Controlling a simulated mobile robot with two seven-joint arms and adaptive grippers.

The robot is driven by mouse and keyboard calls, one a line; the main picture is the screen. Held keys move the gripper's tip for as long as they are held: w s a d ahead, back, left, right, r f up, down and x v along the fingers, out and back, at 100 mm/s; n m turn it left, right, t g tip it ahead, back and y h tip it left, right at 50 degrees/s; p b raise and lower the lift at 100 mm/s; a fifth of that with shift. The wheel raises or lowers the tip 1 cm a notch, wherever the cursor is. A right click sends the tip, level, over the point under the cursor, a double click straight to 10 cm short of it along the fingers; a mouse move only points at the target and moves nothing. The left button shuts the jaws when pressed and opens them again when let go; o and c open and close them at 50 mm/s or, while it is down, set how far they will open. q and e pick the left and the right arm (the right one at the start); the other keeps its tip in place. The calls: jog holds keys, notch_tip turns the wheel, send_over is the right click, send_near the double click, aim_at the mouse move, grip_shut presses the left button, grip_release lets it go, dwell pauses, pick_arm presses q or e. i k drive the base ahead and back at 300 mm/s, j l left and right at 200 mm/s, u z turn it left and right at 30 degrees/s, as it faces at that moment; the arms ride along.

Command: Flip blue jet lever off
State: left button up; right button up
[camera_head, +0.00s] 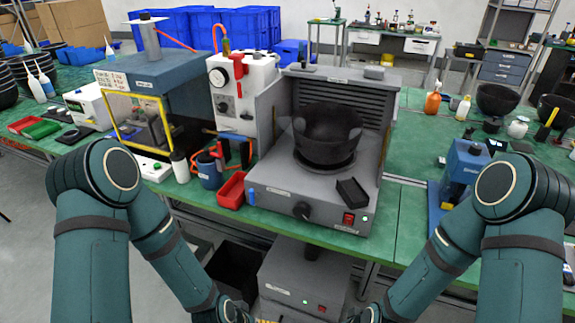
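A grey bowl feeder (270,207) with a dark bowl (327,135) stands on the green table in the middle. A small blue lever (251,196) stands about upright at the left end of its front face; it is the only blue lever I make out there. Its label is too small to read. My two arms come in from the left and right and reach down to the bottom edge, below the table front.
The feeder's front also has a black knob (301,210) and a red switch (349,218) beside a green light. A red bin (231,190) and a blue cup (209,172) with tools stand just left. A grey unit (305,280) sits under the table.

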aim_at(253, 199)
jog(key=j+z, duration=0.15)
jog(key=z, duration=0.3)
jog(key=j+z, duration=0.15)
jog(key=z, duration=0.3)
jog(key=j+z, duration=0.3)
jog(key=j, duration=0.2)
jog(key=k+j+z, duration=0.15)
jog(key=j+z, duration=0.2)
jog(key=k+j, duration=0.1)
jog(key=j, duration=0.3)
jog(key=k+j, duration=0.15)
jog(key=j, duration=0.2)
jog(key=k+j+z, duration=0.1)
jog(key=j, duration=0.3)
jog(key=k+j, duration=0.15)
jog(key=j, duration=0.25)
jog(key=k+j+z, duration=0.1)
jog(key=j, duration=0.25)
